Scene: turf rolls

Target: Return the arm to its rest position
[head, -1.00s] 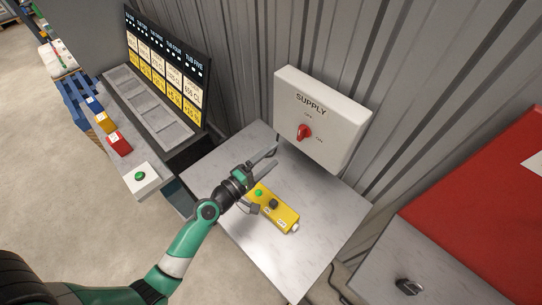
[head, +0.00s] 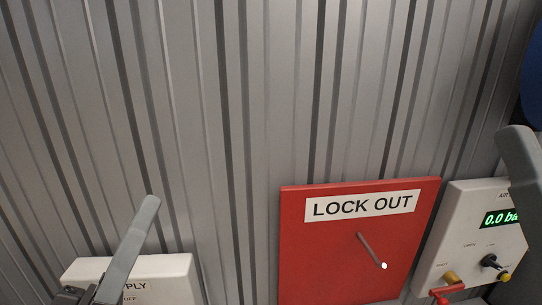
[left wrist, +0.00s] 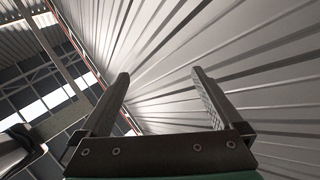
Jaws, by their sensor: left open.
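In the head view, one grey finger of my left gripper (head: 128,245) rises from the bottom left, in front of the white supply box (head: 175,268) and the ribbed wall. A dark part shows at its base. In the left wrist view, both fingers of my left gripper (left wrist: 159,72) stand wide apart with nothing between them. The ribbed wall and a roof lie beyond them. A grey finger-like shape (head: 522,165) shows at the right edge of the head view. I cannot tell which gripper it belongs to.
A red LOCK OUT board (head: 330,250) with one rod on it is on the wall. Beside it is a white panel (head: 470,215) with a green display and several knobs. The ribbed wall (head: 250,90) is bare above them.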

